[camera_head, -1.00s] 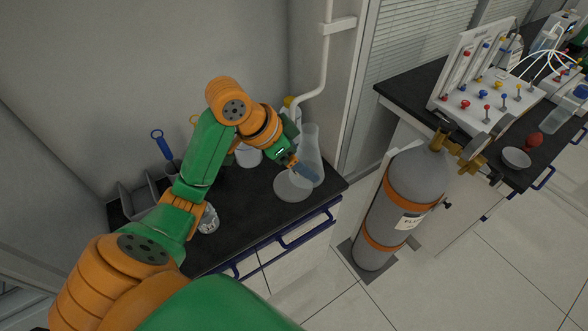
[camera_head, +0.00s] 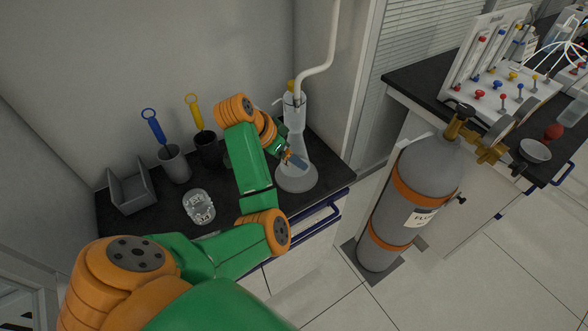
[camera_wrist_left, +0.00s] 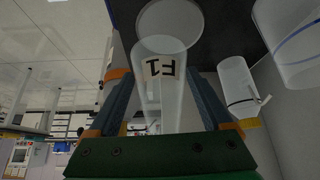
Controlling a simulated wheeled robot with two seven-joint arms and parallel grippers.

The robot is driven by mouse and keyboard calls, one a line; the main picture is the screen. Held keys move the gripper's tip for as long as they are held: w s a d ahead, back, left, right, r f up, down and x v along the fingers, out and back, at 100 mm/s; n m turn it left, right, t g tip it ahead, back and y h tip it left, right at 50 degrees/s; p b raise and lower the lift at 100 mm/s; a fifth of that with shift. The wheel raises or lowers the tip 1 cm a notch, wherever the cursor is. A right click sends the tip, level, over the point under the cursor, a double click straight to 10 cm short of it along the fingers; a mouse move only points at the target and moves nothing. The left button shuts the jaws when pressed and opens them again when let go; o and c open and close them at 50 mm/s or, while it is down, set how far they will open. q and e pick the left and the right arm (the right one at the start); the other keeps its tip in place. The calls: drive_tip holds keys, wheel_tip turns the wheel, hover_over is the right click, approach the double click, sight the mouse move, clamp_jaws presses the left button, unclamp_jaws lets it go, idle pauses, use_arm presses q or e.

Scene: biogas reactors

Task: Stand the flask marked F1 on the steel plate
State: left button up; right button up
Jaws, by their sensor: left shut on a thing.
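The clear flask marked F1 (camera_wrist_left: 165,70) is between the fingers of my left gripper (camera_wrist_left: 163,105), which is shut on it. Its label reads upside down in the left wrist view. In the head view the left gripper (camera_head: 296,160) is at the right end of the black bench, over a pale round disc, the steel plate (camera_head: 296,185). The disc also shows just past the flask's base in the left wrist view (camera_wrist_left: 170,18). I cannot tell whether the base touches the plate. Glass overlaps behind the fingers, so the flask's outline is unclear. My right gripper is not in view.
A clear yellow-topped vessel (camera_head: 293,105) stands behind the gripper, close to the wall pipe. A gas cylinder (camera_head: 412,205) stands right.

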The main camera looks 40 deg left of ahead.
use_arm(q)
drive_tip(key=w+f, duration=0.1)
drive_tip(key=f, duration=0.1)
drive_tip(key=w+a+f+p, duration=0.1)
drive_tip(key=w, duration=0.1)
drive_tip(key=shift+a+f, duration=0.1)
drive_tip(key=shift+f, duration=0.3)
wheel_tip(320, 180, down, 3)
drive_tip(key=shift+w+r+p, duration=0.1)
drive_tip(key=shift+r+p, duration=0.1)
drive_tip(key=shift+p, duration=0.25)
drive_tip(key=shift+f, duration=0.45)
drive_tip(key=o, duration=1.2)
drive_tip(key=shift+o, duration=0.2)
drive_tip(key=p+v, duration=0.3)
drive_tip(key=v, duration=0.9)
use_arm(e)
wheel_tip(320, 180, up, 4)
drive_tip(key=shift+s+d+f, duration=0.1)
use_arm(q)
drive_tip(key=shift+w+r, duration=0.1)
